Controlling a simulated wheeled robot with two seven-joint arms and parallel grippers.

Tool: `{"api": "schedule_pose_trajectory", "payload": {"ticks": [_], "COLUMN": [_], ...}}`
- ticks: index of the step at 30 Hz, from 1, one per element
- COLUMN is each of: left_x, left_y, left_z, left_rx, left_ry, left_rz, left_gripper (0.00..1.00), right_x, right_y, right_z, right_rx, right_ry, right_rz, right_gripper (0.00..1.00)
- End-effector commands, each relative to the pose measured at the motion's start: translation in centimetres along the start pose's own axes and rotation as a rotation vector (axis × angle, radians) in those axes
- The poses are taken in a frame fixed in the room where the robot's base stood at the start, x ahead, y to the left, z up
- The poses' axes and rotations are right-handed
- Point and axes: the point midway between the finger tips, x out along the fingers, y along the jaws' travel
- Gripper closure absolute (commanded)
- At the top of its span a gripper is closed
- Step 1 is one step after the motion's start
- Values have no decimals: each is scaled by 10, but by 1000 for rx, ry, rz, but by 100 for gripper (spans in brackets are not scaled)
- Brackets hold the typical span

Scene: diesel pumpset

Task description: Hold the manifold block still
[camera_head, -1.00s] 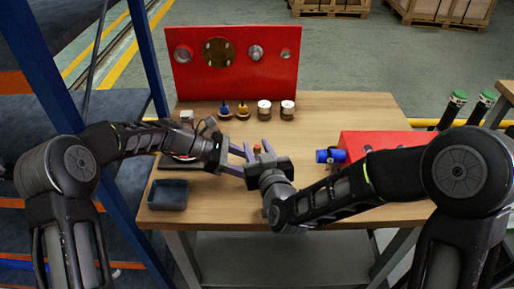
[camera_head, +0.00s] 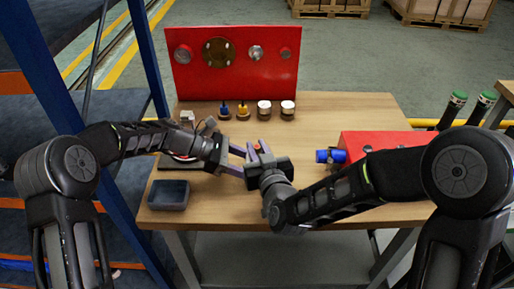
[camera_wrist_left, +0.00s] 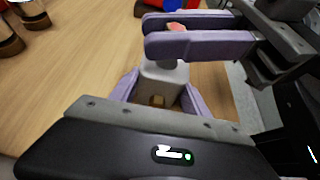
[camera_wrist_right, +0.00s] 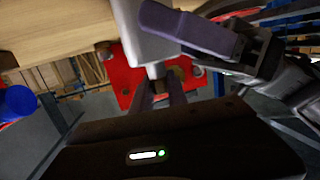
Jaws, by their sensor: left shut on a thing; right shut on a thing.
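The manifold block is a pale grey block (camera_wrist_left: 160,84) between my left gripper's fingers (camera_wrist_left: 160,95), which are shut on it. It also shows in the right wrist view (camera_wrist_right: 147,40). In the head view my left gripper (camera_head: 240,162) covers most of it above the table's middle. My right gripper (camera_head: 258,151) is shut on a small part with a reddish top (camera_wrist_left: 176,27), directly over the block in the left wrist view. A short grey piece shows between that part and the block. I cannot tell whether the held part touches the block.
A red panel (camera_head: 285,75) with round fittings stands at the table's back. Several small parts stand before it, including white-topped ones (camera_head: 288,106). A grey tray (camera_head: 168,203) lies front left. A blue cylinder (camera_head: 338,156) lies beside a red box (camera_head: 375,140) at right.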

Motion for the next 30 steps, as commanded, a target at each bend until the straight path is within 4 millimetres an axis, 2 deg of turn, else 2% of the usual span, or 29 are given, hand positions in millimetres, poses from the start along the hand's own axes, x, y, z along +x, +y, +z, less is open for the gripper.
{"api": "schedule_pose_trajectory", "payload": {"ticks": [14, 24, 30], "left_x": [0, 0, 0], "left_y": [0, -1, -1], "left_z": [0, 0, 0], "left_rx": [0, 0, 1], "left_ry": [0, 0, 0], "left_rz": [-1, -2, -3], "left_gripper": [100, 100, 100], "right_x": [1, 2, 1], "right_y": [1, 3, 1], "right_z": [-1, -2, -1], "right_rx": [-13, -45, -56], "right_ry": [3, 5, 3], "right_rz": [-99, -316, -378], "right_gripper": [100, 100, 100]}}
